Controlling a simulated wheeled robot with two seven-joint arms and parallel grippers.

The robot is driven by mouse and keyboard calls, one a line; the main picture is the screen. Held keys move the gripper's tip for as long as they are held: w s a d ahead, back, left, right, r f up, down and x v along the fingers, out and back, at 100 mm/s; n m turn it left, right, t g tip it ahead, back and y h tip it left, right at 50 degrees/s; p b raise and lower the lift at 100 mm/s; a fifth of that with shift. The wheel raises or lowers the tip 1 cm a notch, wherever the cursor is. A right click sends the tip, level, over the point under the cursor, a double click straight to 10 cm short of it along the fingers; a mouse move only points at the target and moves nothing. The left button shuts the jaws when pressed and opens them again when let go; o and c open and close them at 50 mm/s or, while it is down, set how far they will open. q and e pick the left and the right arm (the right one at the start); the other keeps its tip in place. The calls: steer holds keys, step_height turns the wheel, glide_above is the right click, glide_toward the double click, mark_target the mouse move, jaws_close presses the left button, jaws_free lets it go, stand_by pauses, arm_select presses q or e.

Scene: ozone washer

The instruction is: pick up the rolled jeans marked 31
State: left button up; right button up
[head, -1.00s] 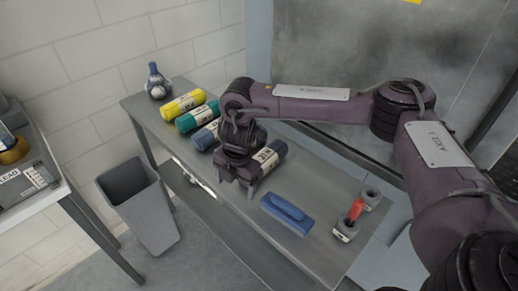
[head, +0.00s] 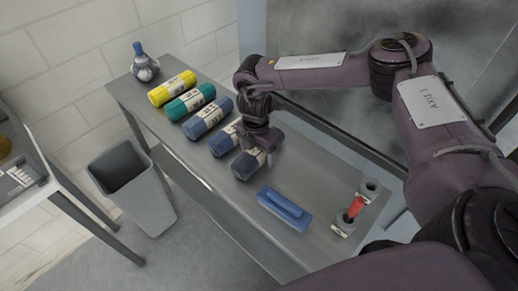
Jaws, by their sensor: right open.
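Several rolled bundles lie in a row on the grey metal bench: a yellow roll (head: 172,88), a green roll (head: 190,103) and dark blue jeans rolls (head: 207,117), each with a pale paper band. The number 31 cannot be read on any band. My right gripper (head: 264,153) points down, open, over the nearest blue roll (head: 243,165) and hides part of its right end. Another blue roll (head: 223,140) lies just behind it, partly covered by the gripper. I cannot tell whether the fingers touch the roll. My left gripper is not in view.
A blue block with a handle (head: 284,207) lies in front of the rolls. A small grey fixture with a red lever (head: 355,207) stands at the bench's near end. A bottle (head: 144,65) stands at the far end. A grey bin (head: 135,185) stands on the floor.

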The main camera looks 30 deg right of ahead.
steer(key=shift+a, duration=0.1)
steer(key=c, duration=1.3)
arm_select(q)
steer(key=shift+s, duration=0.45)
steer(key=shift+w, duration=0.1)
arm_select(e)
steer(key=shift+r, duration=0.1)
